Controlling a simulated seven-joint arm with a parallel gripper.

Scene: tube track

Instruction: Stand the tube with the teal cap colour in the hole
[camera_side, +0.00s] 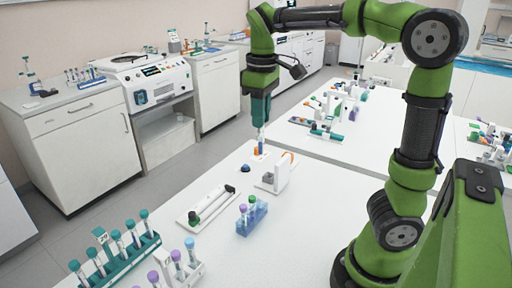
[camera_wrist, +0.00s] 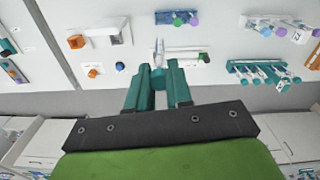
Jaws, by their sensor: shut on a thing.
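My gripper (camera_side: 261,122) is shut on a tube (camera_side: 262,138), holding it upright near the far edge of the white table. In the wrist view, a teal cap (camera_wrist: 158,75) shows between the fingers, with the clear tube (camera_wrist: 159,48) beyond it. The cap is mostly hidden in the side view. A teal rack (camera_side: 122,262) at the front left holds several teal-capped tubes. I cannot tell which opening is the hole.
A white plate with a black and green part (camera_side: 194,217) lies left of the blue rack. A white device (camera_side: 276,180) stands behind that rack. A dark blue knob (camera_side: 245,168) sits nearby. A white rack (camera_side: 188,272) stands at the front. The table's right side is clear.

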